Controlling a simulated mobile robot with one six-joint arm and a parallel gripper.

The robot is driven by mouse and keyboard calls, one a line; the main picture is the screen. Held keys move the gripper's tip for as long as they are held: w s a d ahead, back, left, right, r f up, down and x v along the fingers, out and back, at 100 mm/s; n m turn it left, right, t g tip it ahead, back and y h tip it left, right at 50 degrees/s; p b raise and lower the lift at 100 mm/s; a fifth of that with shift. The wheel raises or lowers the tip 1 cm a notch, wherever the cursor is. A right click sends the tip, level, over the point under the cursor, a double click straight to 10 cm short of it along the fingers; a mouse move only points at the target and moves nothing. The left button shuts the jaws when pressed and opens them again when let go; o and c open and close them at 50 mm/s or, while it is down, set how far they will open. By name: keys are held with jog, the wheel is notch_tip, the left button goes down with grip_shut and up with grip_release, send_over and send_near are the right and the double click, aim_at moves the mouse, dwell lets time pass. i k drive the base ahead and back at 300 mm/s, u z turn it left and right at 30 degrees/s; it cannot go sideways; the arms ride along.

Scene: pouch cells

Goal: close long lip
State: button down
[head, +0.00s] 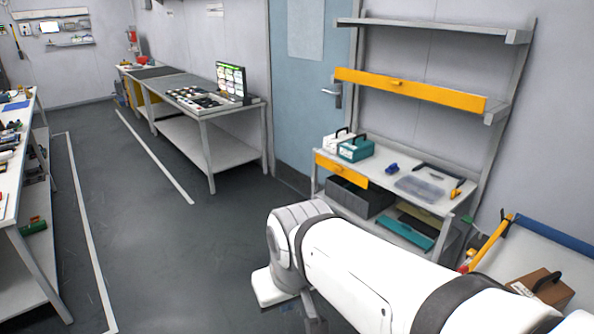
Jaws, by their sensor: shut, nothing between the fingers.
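The long lip (425,92) is a long orange-yellow board with a small orange handle on its middle. It runs along the front of the middle wall shelf (499,107) at the right of the head view. Its face is in plain sight, but I cannot tell how far it stands out from the shelf. A shorter orange lip (341,171) with its own handle is at the left front of the bench below. My white arm crosses the lower right, well below and apart from the long lip. My gripper is not in view.
The bench (437,207) under the shelf holds a teal case (355,149), a white case, a blue item and a clear tray (419,188). A blue door is left of the shelf. The grey floor (160,240) at left is clear.

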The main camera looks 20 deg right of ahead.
aim_at(351, 176)
jog(key=z, duration=0.2)
jog(key=i, duration=1.4)
jog(key=z, duration=0.7)
jog(key=i, duration=0.75)
jog(key=z, duration=0.3)
jog(key=k, duration=0.65)
jog(key=z, duration=0.25)
jog(key=i, duration=0.65)
jog(key=u, duration=0.15)
